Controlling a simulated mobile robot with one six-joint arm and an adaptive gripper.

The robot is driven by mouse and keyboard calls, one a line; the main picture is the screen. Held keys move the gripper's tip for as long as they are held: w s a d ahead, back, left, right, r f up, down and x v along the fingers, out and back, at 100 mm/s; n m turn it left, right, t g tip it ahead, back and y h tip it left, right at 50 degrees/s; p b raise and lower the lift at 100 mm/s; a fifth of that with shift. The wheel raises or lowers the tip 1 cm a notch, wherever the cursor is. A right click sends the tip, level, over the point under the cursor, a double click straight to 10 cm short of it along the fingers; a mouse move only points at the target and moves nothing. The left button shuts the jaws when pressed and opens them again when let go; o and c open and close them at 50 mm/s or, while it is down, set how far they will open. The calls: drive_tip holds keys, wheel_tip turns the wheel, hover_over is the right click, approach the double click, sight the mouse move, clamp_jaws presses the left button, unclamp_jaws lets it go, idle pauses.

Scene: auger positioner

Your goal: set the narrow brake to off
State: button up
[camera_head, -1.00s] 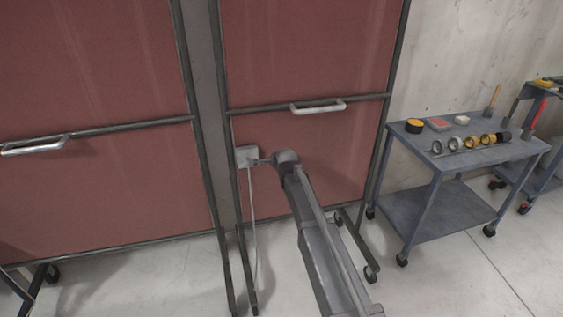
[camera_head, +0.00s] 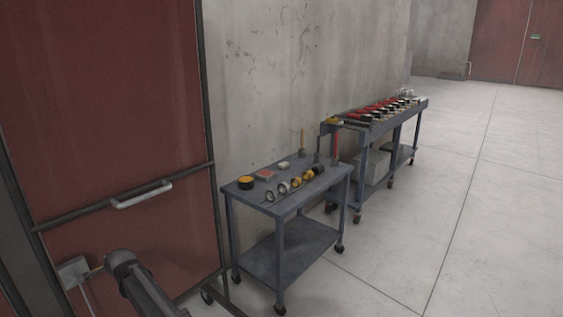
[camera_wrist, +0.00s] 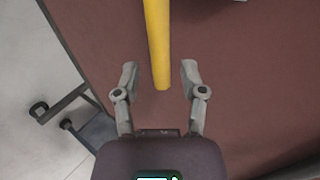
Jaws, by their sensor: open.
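No part labelled as the narrow brake can be made out in either view. In the wrist view a plain yellow bar (camera_wrist: 157,35) comes down from the top edge, and its rounded end lies between my fingers. My gripper (camera_wrist: 159,76) is open, one finger on each side of the bar, with gaps visible on both sides. A dark red panel fills the background. In the head view my gripper (camera_head: 98,268) is small at the lower left, beside a pale grey box (camera_head: 75,272) with a thin line hanging from it. The yellow bar cannot be made out there.
A red framed panel (camera_head: 110,110) with a metal handle (camera_head: 143,194) stands at the left. A blue-grey cart (camera_head: 290,250) holds rings and small parts. A longer loaded cart (camera_head: 375,125) stands behind it. The floor at right is clear.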

drive_tip(key=w+d+f+n+h, duration=0.1)
drive_tip(key=w+d+f+h, duration=0.1)
drive_tip(key=d, duration=1.2)
drive_tip(key=w+d+f+n+g+h, duration=0.1)
drive_tip(key=w+d+f+h, duration=0.15)
drive_tip(key=d, duration=1.05)
drive_tip(key=w+d+f+n+h, duration=0.1)
drive_tip(key=w+d, duration=0.2)
drive_tip(key=d, duration=1.1)
drive_tip(key=s+d+f+n+g+h, duration=0.1)
drive_tip(key=s+d, duration=0.2)
drive_tip(key=d, duration=0.7)
drive_tip(key=s+d+f+n+g+h, duration=0.1)
drive_tip(key=s+d+h, duration=0.15)
drive_tip(key=d, duration=0.85)
drive_tip(key=s+d+n+g, duration=0.2)
drive_tip(key=s+d+g, duration=0.1)
drive_tip(key=s+d, duration=1.05)
wheel_tip(320, 180, up, 17)
drive_tip(key=d+p, duration=0.2)
drive_tip(key=p, duration=1.5)
drive_tip(key=shift+w+p, duration=0.3)
drive_tip(key=shift+w, duration=0.1)
drive_tip(key=shift+a, duration=0.1)
